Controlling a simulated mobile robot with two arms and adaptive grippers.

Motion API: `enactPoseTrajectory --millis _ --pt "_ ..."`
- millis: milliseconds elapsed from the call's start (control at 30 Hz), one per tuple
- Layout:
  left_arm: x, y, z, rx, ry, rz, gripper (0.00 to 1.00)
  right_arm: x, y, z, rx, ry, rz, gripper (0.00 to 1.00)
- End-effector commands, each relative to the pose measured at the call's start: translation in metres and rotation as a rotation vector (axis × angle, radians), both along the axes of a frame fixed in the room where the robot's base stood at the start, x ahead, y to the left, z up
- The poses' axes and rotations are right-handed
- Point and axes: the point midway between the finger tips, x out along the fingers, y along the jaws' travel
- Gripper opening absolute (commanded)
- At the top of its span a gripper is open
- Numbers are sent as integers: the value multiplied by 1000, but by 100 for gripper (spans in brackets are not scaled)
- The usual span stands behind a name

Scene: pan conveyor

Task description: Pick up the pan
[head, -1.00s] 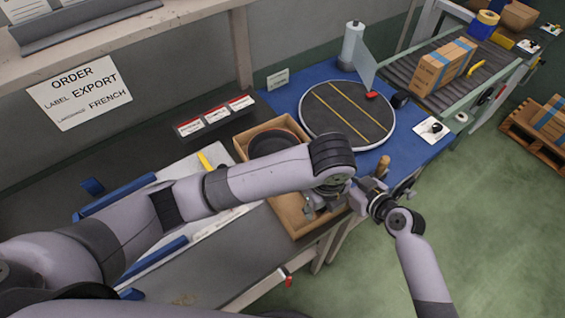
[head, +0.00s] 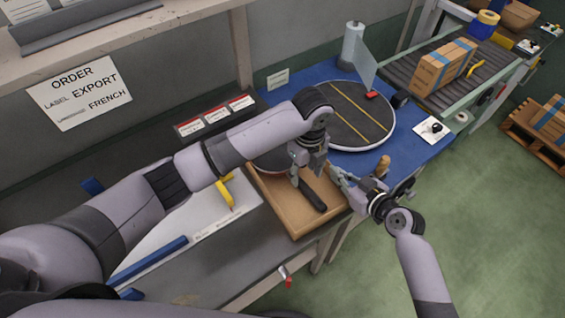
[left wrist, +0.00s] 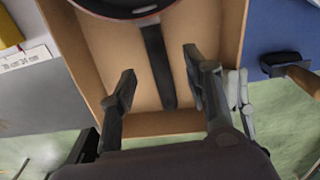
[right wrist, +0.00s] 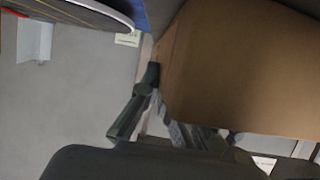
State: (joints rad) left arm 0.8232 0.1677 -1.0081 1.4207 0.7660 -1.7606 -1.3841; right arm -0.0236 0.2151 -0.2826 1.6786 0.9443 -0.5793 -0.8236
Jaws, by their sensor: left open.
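The dark pan (head: 268,163) lies in an open cardboard box (head: 285,213), its body at the box's back. Its black handle (head: 314,197) points toward the front; in the left wrist view the handle (left wrist: 158,65) runs down between my fingers. My left gripper (head: 309,172) is open and above the handle, one finger on either side, and its arm hides part of the pan. The fingers also show in the left wrist view (left wrist: 160,88). My right gripper (head: 340,178) is at the box's right wall. In the right wrist view its fingers (right wrist: 158,95) are at the cardboard edge; their grip is unclear.
A round turntable (head: 350,112) with yellow lines stands on the blue table behind the box. A yellow-handled tool (head: 224,192) lies on the white sheet left of the box. A wooden-handled tool (head: 383,165) is to the right. A conveyor (head: 410,75) carries a carton.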

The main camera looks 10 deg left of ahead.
Motion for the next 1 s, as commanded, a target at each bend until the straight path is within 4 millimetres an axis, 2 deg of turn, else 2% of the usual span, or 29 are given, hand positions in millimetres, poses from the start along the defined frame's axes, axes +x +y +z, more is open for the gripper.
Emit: enactPoseTrajectory --millis 333,667,1000 --pt "-2 3 -46 1 2 0 45 0 0 0 0 0 0 0" --pt "-1 2 -53 0 0 -1 45 0 0 0 0 0 0 0" --pt "-1 2 -52 0 0 -1 22 0 0 0 0 0 0 0"
